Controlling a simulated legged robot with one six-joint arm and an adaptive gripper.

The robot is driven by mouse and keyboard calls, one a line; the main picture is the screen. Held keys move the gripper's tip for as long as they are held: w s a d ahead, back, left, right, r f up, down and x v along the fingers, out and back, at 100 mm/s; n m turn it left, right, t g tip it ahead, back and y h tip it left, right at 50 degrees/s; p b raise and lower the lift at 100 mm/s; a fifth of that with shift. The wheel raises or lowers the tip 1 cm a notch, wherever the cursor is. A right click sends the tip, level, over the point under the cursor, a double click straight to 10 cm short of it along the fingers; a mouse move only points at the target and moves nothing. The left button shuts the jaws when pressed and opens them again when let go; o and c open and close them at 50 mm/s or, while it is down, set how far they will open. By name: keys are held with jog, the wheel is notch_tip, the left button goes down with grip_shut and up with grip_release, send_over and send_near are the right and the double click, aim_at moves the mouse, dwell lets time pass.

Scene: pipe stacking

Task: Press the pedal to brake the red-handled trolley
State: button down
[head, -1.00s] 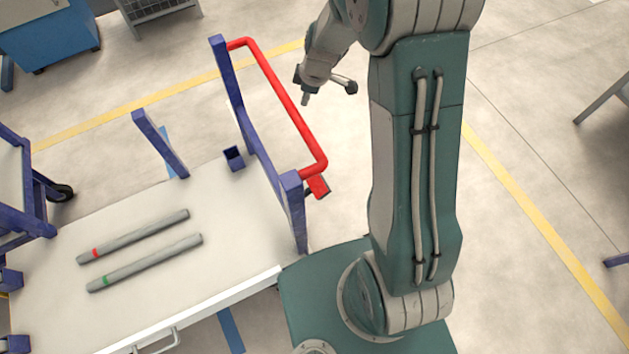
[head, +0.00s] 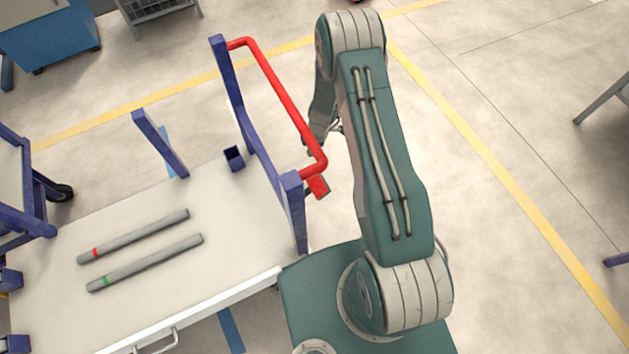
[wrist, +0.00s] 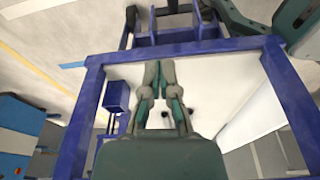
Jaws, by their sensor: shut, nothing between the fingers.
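The red-handled trolley has a pale deck (head: 230,225) and blue posts, with a red handle (head: 283,95) at its right end in the head view. A red pedal (head: 318,187) shows below the near end of the handle, partly hidden by it. My arm reaches down just right of the handle. My gripper is mostly hidden behind my arm and the handle there. In the wrist view, my gripper (wrist: 160,70) is shut and empty, with its fingers in front of the trolley's blue end frame (wrist: 190,48). I cannot make out the pedal in the wrist view.
Two grey pipes, one with a red band (head: 135,237) and one with a green band (head: 145,263), lie on the deck. Another blue frame with a wheel (head: 62,192) stands at the left. A blue cabinet (head: 50,35) stands at the back left.

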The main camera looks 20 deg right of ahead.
jog(key=n, duration=0.1)
send_over(313, 186)
notch_tip(313, 186, down, 6)
jog(key=shift+w+d+r, duration=0.1)
jog(key=shift+d+r, duration=0.05)
jog(key=shift+r, duration=0.05)
jog(key=f, duration=0.3)
jog(key=a+f, duration=0.1)
jog(key=f, duration=0.5)
jog(key=shift+s+a+f, duration=0.15)
jog(key=shift+s+a, duration=0.05)
jog(key=shift+a, duration=0.2)
jog(key=f, duration=0.1)
jog(key=d+f, duration=0.1)
jog(key=f, duration=0.1)
jog(key=shift+w+d, duration=0.15)
jog(key=shift+d, duration=0.15)
jog(key=shift+w+d+f, duration=0.1)
jog(key=shift+d+f, duration=0.2)
jog(key=shift+f, duration=0.1)
jog(key=shift+a+f, duration=0.1)
jog(key=shift+f, duration=0.05)
